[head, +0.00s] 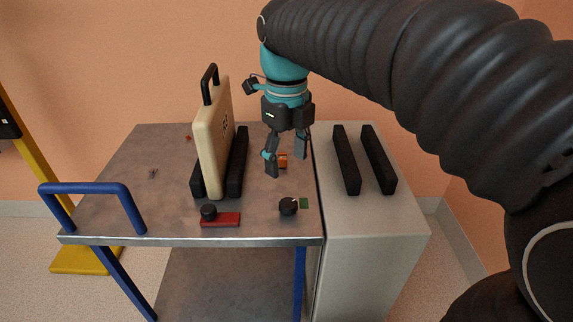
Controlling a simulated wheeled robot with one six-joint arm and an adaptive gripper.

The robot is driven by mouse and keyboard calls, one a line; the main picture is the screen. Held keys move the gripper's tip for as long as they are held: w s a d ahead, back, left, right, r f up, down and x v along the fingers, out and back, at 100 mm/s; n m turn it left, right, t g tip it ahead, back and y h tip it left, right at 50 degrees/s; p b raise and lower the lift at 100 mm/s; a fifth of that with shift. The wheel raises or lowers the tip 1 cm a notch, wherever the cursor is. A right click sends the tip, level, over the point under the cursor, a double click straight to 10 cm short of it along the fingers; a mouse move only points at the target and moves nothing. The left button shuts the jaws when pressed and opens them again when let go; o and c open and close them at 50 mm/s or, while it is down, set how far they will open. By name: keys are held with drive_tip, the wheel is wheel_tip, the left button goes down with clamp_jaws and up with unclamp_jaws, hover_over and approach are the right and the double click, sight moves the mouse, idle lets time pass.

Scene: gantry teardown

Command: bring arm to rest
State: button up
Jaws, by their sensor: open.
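My gripper (286,157) hangs from my black-sleeved arm, fingers pointing down, above the right part of the grey cart top. Its two fingers are apart with nothing seen between them. A small orange object (283,163) shows just behind the fingers on the cart; whether a finger touches it cannot be told. A cream panel (213,140) with a black handle stands upright between two black rails (237,162) on the cart, left of my gripper and apart from it.
The cart (120,200) has a blue push handle (92,188). A white cabinet (372,222) with two empty black rails (347,160) adjoins on the right. A yellow post stands left.

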drive_tip(key=shift+r, duration=0.15)
drive_tip(key=f+n, duration=0.1)
drive_tip(key=n, duration=0.3)
drive_tip(key=f+n, duration=0.1)
drive_tip(key=n, duration=0.4)
drive_tip(key=f+n+t, duration=0.1)
drive_tip(key=n, duration=0.3)
drive_tip(key=shift+w+f+n, duration=0.3)
drive_tip(key=s+d+f+n, duration=0.1)
drive_tip(key=n, duration=0.2)
drive_tip(key=s+d+f+n+t, duration=0.1)
drive_tip(key=n, duration=0.2)
drive_tip(key=s+d+n, duration=0.1)
drive_tip(key=n, duration=0.2)
drive_tip(key=shift+s+d+f+y, duration=0.3)
drive_tip(key=shift+s+f, duration=0.1)
drive_tip(key=s+d+f+n+t, duration=0.2)
drive_tip(key=s+d+n+t, duration=0.1)
drive_tip(key=s+d, duration=0.6)
drive_tip(key=shift+s+d+f+n+t, duration=0.15)
drive_tip(key=shift+s+n+t, duration=0.15)
drive_tip(key=shift+s+n, duration=0.65)
